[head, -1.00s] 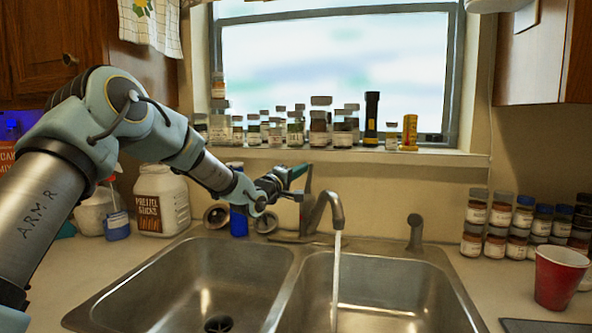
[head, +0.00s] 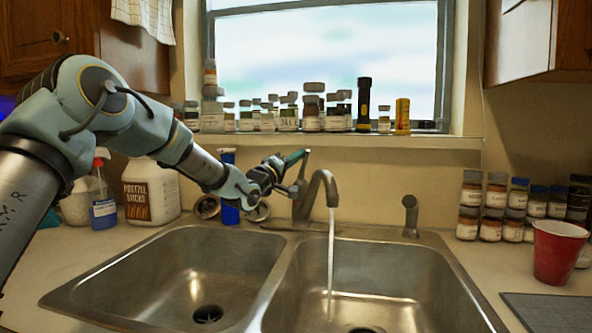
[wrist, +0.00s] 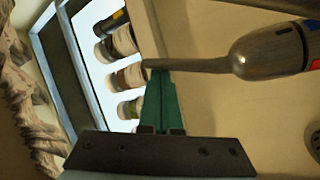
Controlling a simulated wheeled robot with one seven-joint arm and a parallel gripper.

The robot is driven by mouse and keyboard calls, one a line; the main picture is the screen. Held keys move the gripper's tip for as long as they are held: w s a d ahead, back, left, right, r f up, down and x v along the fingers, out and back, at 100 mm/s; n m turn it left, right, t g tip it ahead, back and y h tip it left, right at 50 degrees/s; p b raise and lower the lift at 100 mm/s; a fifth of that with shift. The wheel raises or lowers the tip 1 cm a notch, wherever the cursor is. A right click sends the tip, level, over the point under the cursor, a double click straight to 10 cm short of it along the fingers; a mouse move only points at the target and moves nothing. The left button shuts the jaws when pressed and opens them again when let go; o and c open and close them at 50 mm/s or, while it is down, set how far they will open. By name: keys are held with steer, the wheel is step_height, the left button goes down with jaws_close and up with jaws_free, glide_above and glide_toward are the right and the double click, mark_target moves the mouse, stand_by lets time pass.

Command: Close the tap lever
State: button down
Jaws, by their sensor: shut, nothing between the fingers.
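The grey metal tap (head: 322,182) stands behind the double sink, and a stream of water (head: 331,255) runs from its spout into the right basin. Its thin lever (head: 303,170) rises from the tap body. In the wrist view the lever (wrist: 195,65) is a grey rod joined to a rounded tap head (wrist: 264,56) with red and blue marks. My gripper (head: 300,156) has green fingers and is shut and empty beside the upper end of the lever. In the wrist view its fingertips (wrist: 160,74) overlap the lever's free end; I cannot tell whether they touch.
Several spice jars (head: 312,112) and a black flashlight (head: 363,104) line the window sill just behind. A blue bottle (head: 230,205) and a pretzel jar (head: 150,192) stand left of the tap. A red cup (head: 557,250) is far right.

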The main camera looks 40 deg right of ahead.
steer(key=m+b, duration=0.1)
steer(key=s+m+g+b, duration=0.1)
steer(key=shift+s+a+f+h+b, duration=0.1)
steer(key=shift+a+f+h+b, duration=0.05)
steer(key=shift+f+h+b, duration=0.15)
steer(key=shift+r, duration=0.1)
